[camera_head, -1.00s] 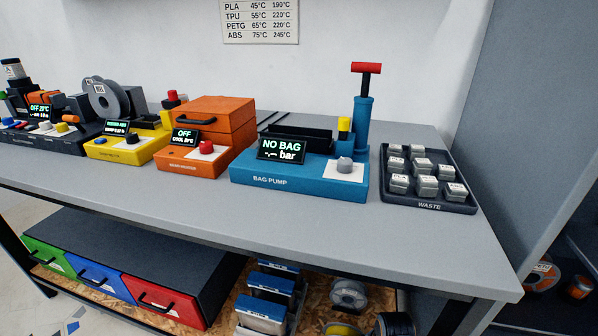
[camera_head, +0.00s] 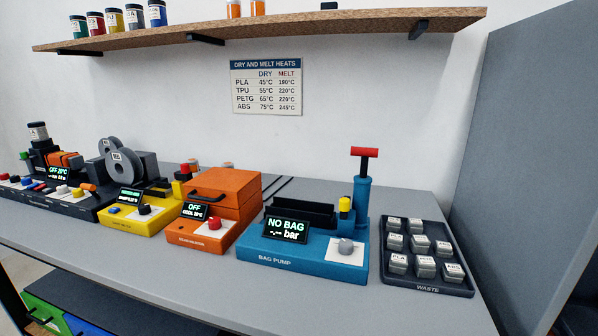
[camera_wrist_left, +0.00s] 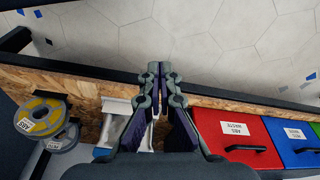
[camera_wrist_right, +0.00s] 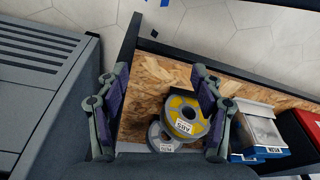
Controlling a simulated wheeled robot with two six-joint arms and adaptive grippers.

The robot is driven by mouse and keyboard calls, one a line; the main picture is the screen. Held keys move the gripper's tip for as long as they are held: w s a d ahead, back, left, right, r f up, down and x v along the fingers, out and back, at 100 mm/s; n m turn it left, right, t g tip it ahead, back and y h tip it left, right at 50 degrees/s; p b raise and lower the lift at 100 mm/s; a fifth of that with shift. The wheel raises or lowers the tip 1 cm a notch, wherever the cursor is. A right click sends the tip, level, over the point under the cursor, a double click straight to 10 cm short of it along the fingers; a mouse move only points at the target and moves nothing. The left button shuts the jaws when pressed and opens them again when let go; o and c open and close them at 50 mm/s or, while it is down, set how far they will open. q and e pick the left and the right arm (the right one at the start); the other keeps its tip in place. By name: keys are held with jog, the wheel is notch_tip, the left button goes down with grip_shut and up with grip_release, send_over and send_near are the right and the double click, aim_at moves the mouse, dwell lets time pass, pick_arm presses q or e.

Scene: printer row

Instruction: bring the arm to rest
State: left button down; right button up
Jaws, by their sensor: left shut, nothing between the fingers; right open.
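My left gripper (camera_wrist_left: 153,75) shows in the left wrist view, its fingers together with nothing between them. It points down over the lower chipboard shelf (camera_wrist_left: 80,82), beside the red drawer (camera_wrist_left: 232,128). My right gripper (camera_wrist_right: 160,80) shows in the right wrist view, its fingers wide apart and empty. Beyond and between its fingers, a yellow spool (camera_wrist_right: 186,117) and a grey spool (camera_wrist_right: 155,137) lie on the lower shelf. Neither gripper nor arm shows in the head view.
The grey bench (camera_head: 150,256) carries the blue bag pump (camera_head: 300,262), an orange machine (camera_head: 222,210), a yellow machine (camera_head: 130,220) and the waste tray (camera_head: 428,290) with several small blocks. A chipboard wall shelf (camera_head: 260,30) hangs above. A grey panel (camera_head: 530,150) stands at the right.

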pick_arm(q)
jog(key=s+a+p, duration=0.2)
jog(key=s+p, duration=0.6)
jog(key=p, duration=0.2)
jog(key=s+a+g+y+p, duration=0.1)
jog(key=s+a+p, duration=0.1)
jog(key=s+p, duration=0.7)
jog(key=shift+a+r+p, duration=0.25)
jog(key=shift+a+p, duration=0.15)
jog(key=shift+p, duration=0.05)
pick_arm(e)
jog(key=s+d, duration=0.2)
jog(key=s, duration=0.6)
jog(key=s+d+g+h, duration=0.1)
jog(key=s+d, duration=0.1)
jog(key=s, duration=0.7)
jog(key=shift+d+r, duration=0.25)
jog(key=shift+d, duration=0.15)
